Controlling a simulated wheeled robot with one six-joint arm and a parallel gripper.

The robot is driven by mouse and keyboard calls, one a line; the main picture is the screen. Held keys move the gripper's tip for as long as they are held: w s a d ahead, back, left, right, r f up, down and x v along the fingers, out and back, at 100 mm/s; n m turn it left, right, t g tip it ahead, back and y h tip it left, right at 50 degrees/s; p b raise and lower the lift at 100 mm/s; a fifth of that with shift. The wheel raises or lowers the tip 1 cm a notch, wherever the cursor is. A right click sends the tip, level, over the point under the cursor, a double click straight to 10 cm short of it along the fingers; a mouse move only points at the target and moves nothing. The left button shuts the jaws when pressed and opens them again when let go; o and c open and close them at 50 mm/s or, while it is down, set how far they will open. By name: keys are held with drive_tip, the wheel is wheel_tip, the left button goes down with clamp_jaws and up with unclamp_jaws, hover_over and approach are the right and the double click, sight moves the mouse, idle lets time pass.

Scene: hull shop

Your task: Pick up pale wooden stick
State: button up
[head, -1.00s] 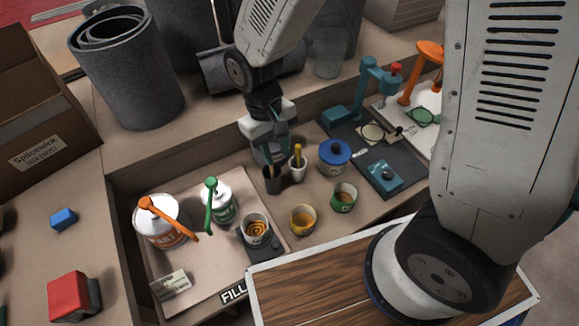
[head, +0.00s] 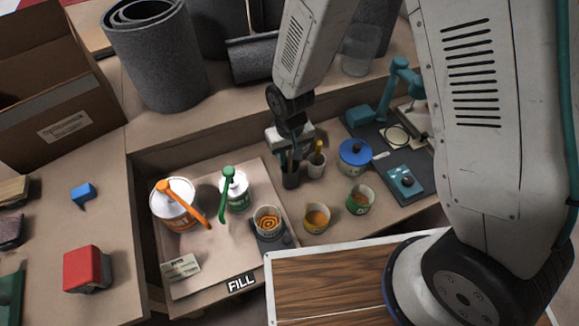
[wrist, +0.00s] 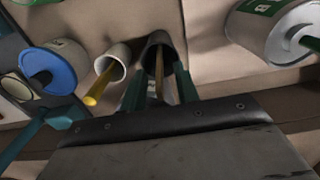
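The pale wooden stick (wrist: 160,76) stands in a dark cup (wrist: 153,48) in the wrist view. The cup also shows in the head view (head: 291,181), where the stick is mostly hidden by the gripper. My gripper (wrist: 160,88) is over the cup, with one teal finger on each side of the stick and gaps between. It is open. In the head view my gripper (head: 291,160) points down at the cup.
A white cup (head: 317,166) with a yellow-handled stick stands close beside the dark cup. A blue-lidded tin (head: 354,155) is to the right. Yellow (head: 316,219) and green (head: 359,199) pots stand in front. A green-labelled can (head: 236,188) and an orange-labelled can (head: 173,205) are left.

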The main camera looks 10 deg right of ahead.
drive_tip(key=shift+f, duration=0.4)
clamp_jaws()
drive_tip(key=shift+r, duration=0.1)
